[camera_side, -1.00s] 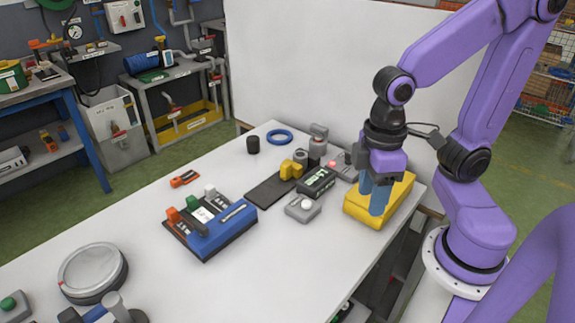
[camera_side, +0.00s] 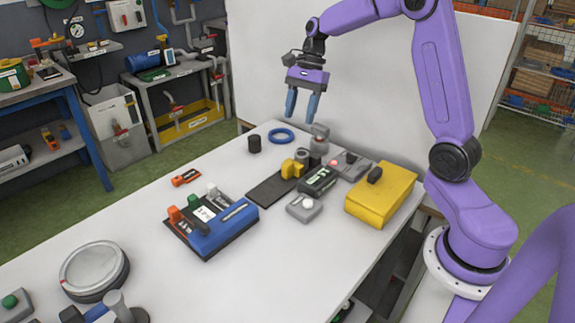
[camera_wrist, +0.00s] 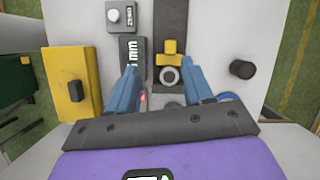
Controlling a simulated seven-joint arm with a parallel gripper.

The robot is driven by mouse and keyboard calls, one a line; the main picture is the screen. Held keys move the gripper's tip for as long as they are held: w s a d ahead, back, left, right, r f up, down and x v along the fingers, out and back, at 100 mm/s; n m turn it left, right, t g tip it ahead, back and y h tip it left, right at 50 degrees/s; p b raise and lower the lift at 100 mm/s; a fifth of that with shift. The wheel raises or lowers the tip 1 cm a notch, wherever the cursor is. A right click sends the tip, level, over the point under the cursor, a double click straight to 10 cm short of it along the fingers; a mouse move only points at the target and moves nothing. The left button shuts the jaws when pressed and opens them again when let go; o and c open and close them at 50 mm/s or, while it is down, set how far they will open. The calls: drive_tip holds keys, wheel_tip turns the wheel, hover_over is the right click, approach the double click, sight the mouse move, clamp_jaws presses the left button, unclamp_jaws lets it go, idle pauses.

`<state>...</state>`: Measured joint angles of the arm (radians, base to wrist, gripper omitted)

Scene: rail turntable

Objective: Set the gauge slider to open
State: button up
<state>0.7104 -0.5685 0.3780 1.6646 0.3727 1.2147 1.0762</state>
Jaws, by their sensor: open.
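What looks like the gauge slider is a yellow block (camera_side: 293,168) on a dark rail (camera_side: 266,192); the block also shows in the wrist view (camera_wrist: 170,54). A dark box with a green-lit "mm" display (camera_side: 318,181) stands beside the rail. A grey ring-shaped part (camera_wrist: 169,75) sits next to the yellow block. My gripper (camera_side: 301,117) is open and empty, raised above the far end of the rail, pointing down. In the wrist view, its fingers (camera_wrist: 163,82) spread either side of the yellow block and grey ring, apart from them.
A yellow box (camera_side: 385,198) with a black knob stands right, near the table edge. A grey box with a white button (camera_side: 304,208), a blue ring (camera_side: 281,136), a dark cylinder (camera_side: 253,145) and a blue lever unit (camera_side: 225,230) surround the rail. The table's middle front is clear.

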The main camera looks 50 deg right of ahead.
sight(288, 163)
drive_tip(key=a+f, duration=0.1)
drive_tip(key=f, duration=0.4)
drive_tip(key=w+a+f+m, duration=0.1)
drive_tip(key=f, duration=0.5)
drive_tip(key=a+f+m, duration=0.1)
drive_tip(key=f, duration=0.4)
drive_tip(key=shift+w+f, duration=0.15)
drive_tip(key=shift+w, duration=0.15)
drive_tip(key=shift+a, duration=0.15)
clamp_jaws()
